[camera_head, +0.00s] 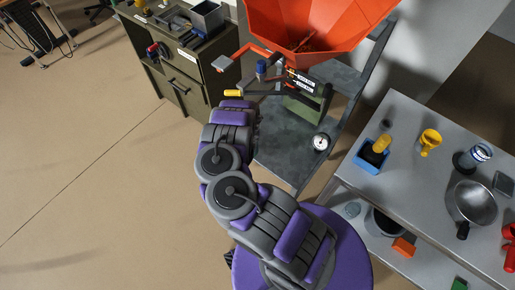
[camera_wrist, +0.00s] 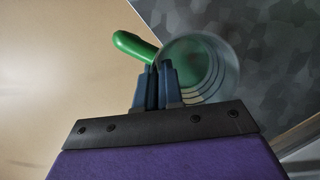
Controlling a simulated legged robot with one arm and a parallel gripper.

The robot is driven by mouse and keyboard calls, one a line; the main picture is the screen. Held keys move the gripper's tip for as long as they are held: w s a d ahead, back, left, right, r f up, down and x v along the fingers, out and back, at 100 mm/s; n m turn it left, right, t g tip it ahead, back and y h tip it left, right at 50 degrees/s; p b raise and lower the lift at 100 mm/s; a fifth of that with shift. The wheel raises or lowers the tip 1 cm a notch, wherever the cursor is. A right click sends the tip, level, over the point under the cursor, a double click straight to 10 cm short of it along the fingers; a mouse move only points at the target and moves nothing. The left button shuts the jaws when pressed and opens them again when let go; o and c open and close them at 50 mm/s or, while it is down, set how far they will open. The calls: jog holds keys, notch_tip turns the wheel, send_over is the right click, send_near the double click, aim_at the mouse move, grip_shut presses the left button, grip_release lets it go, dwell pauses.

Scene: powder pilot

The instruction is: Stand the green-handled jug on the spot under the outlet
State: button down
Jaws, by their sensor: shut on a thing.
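The green-handled jug (camera_wrist: 205,68) shows in the wrist view as a clear, round-walled vessel with rings on its side and a green tint inside. Its green handle (camera_wrist: 135,46) points to the upper left. My gripper (camera_wrist: 157,85) is shut on the jug where the handle meets the wall. The jug is above a grey speckled surface (camera_wrist: 275,60); I cannot tell whether it touches it. In the head view my arm hides the gripper and the jug. The orange hopper (camera_head: 290,20) stands ahead, with levers and labels beneath it. The outlet and the spot under it cannot be made out.
The hopper's dark grey stand (camera_head: 280,150) carries a round gauge (camera_head: 321,142). A green cabinet (camera_head: 190,75) stands at back left.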

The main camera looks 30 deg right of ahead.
aim_at(255, 148)
jog(key=s+d+m, duration=0.1)
jog(key=s+d+f+m+h, duration=0.1)
jog(key=s+d+f, duration=0.1)
jog(key=s, duration=0.1)
jog(key=shift+d+m, duration=0.35)
jog(key=shift+m, duration=0.05)
jog(key=shift+s+d+f, duration=0.1)
jog(key=shift+s+d, duration=0.1)
jog(key=shift+d+f, duration=0.15)
jog(key=shift+d, duration=0.4)
jog(key=shift+b, duration=0.3)
